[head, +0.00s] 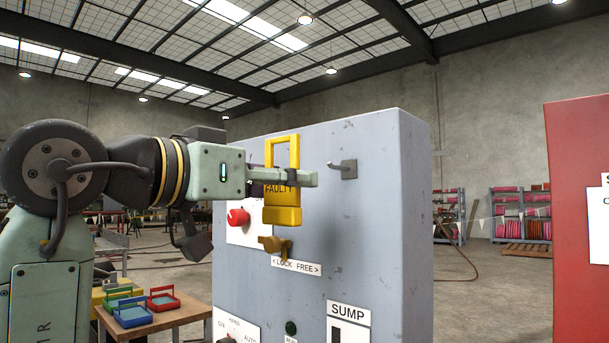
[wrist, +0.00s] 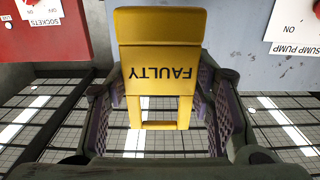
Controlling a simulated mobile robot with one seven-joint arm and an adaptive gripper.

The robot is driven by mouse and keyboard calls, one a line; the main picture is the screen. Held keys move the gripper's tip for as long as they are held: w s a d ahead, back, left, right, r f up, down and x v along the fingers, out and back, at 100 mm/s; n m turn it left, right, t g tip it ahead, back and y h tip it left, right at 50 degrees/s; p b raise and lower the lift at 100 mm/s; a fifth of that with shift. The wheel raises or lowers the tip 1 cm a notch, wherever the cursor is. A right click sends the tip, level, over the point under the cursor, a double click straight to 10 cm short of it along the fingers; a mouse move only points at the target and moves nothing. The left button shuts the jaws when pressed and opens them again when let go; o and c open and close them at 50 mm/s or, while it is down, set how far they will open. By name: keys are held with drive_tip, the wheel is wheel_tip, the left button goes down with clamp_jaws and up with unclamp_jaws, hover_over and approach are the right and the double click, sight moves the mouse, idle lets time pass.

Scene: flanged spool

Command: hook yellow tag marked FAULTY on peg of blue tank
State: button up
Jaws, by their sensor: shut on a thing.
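The yellow tag (head: 282,205), marked FAULTY, hangs upright in my gripper (head: 303,179), its open rectangular loop above the fingers. It also shows upside down in the wrist view (wrist: 155,50), between the two finger pads. My gripper is shut on it. The pale blue-grey box-shaped body (head: 370,235), the only blue body in view, carries a short dark peg (head: 346,168) on a square plate. The peg is right of and slightly above the fingertips in the head view, apart from the loop. The depth between tag and face is hard to tell.
A brass-yellow lever (head: 273,244) sits below the tag above a LOCK FREE label (head: 296,267). A red knob (head: 238,217) is left of the tag. A red cabinet (head: 580,220) stands at the right. A low table (head: 170,320) holds coloured trays.

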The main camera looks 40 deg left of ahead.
idle(0.4)
drive_tip(key=r+p, duration=0.1)
drive_tip(key=p, duration=0.4)
drive_tip(key=shift+s+r+g, duration=0.1)
drive_tip(key=shift+g, duration=0.3)
drive_tip(key=p, duration=0.3)
drive_tip(key=shift+s+g+p, duration=0.25)
drive_tip(key=shift+g+p, duration=0.15)
drive_tip(key=shift+f+g+p, duration=0.4)
drive_tip(key=shift+f+p, duration=0.2)
drive_tip(key=shift+p, duration=0.45)
drive_tip(key=shift+w+f, duration=0.1)
drive_tip(key=shift+w, duration=0.6)
drive_tip(key=shift+r+x, duration=0.25)
drive_tip(key=shift+x, duration=1.3)
drive_tip(key=shift+r+x, duration=0.25)
drive_tip(key=shift+x, duration=1.3)
drive_tip(key=shift+r+x, duration=0.25)
drive_tip(key=shift+x, duration=1.3)
drive_tip(key=shift+w+d+f, duration=0.1)
drive_tip(key=shift+w+f, duration=0.3)
drive_tip(key=shift+w, duration=0.35)
